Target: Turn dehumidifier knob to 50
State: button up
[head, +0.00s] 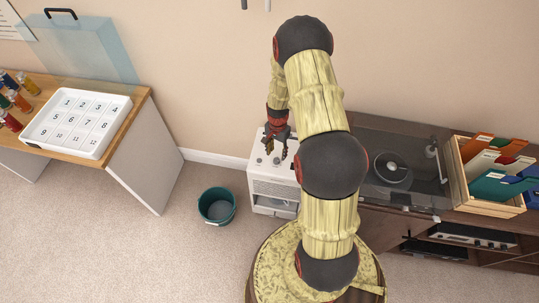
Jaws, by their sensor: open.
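The dehumidifier (272,184) is a white box with a slatted front, standing on the carpet against the wall. Its top carries small dark knobs or buttons, with one knob (261,160) showing left of my gripper. The scale marks are too small to read. My gripper (278,154) is open, pointing down over the top of the dehumidifier. I cannot tell whether its fingers touch a knob. My arm hides the right side of the dehumidifier.
A teal bucket (217,206) stands on the carpet left of the dehumidifier. A desk (150,112) with a numbered white tray (45,131) and bottles is at left. A dark cabinet (378,217) at right bears a record player (393,170) and a wooden crate (463,180) of folders.

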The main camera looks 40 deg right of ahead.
aim_at(276, 160)
jog(key=shift+w+d+r+m+t, duration=0.15)
jog(key=shift+w+d+m+t, duration=0.2)
jog(key=shift+m, duration=0.35)
jog(key=shift+w+d, duration=0.1)
notch_tip(276, 160, down, 8)
jog(key=shift+r+b, duration=0.1)
jog(key=shift+b, duration=0.9)
jog(key=shift+c, duration=1.4)
jog(key=c, duration=0.8)
grip_shut()
